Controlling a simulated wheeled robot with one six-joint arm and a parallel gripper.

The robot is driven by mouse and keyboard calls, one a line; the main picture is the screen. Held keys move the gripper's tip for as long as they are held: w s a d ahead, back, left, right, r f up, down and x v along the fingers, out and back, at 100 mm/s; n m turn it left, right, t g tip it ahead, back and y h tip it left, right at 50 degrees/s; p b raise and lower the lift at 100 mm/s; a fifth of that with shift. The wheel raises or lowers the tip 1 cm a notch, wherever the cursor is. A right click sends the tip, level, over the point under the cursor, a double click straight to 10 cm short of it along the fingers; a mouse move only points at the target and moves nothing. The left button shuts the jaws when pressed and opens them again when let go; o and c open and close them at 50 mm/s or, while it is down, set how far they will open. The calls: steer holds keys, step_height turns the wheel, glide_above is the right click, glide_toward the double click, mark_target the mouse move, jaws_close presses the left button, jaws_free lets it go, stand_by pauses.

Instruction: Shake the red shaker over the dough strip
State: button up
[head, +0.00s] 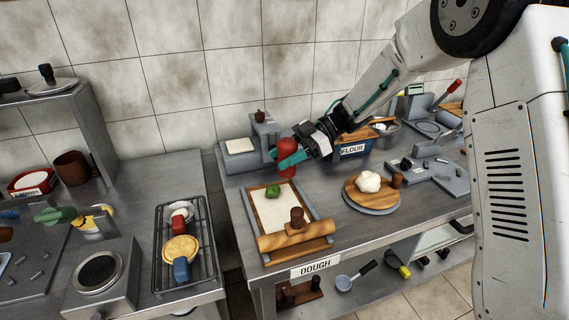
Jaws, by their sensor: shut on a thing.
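The red shaker (288,165) is held in my gripper (288,157), whose jaws are shut on it. It looks upright above the far end of the dough strip (283,212). The dough strip is pale and lies in a wooden-edged tray (247,209). A green lump (272,191) sits on the strip's far part, just below the shaker. A wooden rolling pin (296,236) lies across the near end of the tray. The gap between the shaker's bottom and the strip is hard to judge.
A round board (371,205) with a white dough ball (369,181) stands right of the tray. A grey scale-like device (245,150) stands at the back left. A gap separates the left counter, which holds a wire rack (157,270).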

mark_target(286, 173)
steer(key=shift+f, duration=1.35)
